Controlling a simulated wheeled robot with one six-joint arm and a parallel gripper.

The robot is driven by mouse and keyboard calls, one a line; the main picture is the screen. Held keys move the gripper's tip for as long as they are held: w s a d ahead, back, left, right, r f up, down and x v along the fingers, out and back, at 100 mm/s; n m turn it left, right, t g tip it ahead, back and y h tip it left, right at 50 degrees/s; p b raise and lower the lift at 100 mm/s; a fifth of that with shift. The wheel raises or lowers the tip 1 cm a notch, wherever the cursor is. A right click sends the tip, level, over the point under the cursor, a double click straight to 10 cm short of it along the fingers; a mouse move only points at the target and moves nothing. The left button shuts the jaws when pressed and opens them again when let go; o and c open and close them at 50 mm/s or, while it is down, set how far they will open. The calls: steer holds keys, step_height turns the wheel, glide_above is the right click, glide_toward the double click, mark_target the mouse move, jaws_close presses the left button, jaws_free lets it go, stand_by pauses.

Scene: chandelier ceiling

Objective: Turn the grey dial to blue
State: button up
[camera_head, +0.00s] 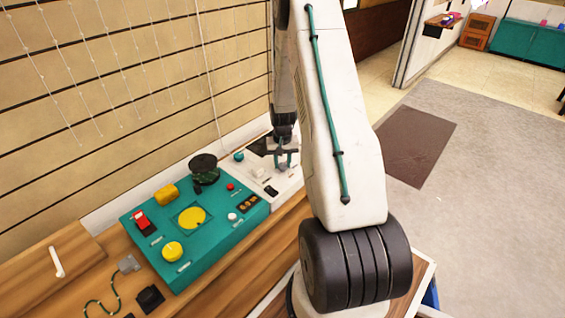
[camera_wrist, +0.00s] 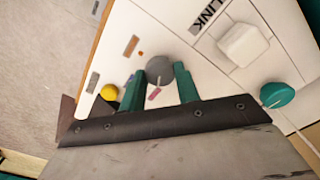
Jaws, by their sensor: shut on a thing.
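The grey dial (camera_wrist: 160,69) is a round knob on a white panel (camera_wrist: 165,20), seen from above in the wrist view. My gripper (camera_wrist: 159,71) has its two green fingers on either side of the dial, shut on it. A short pink mark (camera_wrist: 154,94) lies beside the dial, between the fingers. An orange bar mark (camera_wrist: 131,45) is on its upper left. In the head view my gripper (camera_head: 281,158) points down at the white panel, and the dial is hidden there.
In the head view a teal panel (camera_head: 165,255) with several controls adjoins the white one. A slatted wall (camera_head: 120,90) rises behind.

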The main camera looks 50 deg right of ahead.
mark_target(283, 165)
steer(key=shift+n, duration=0.5)
steer(key=o, duration=1)
step_height(283, 165, up, 8)
steer(key=shift+f, duration=0.1)
stand_by(0.4)
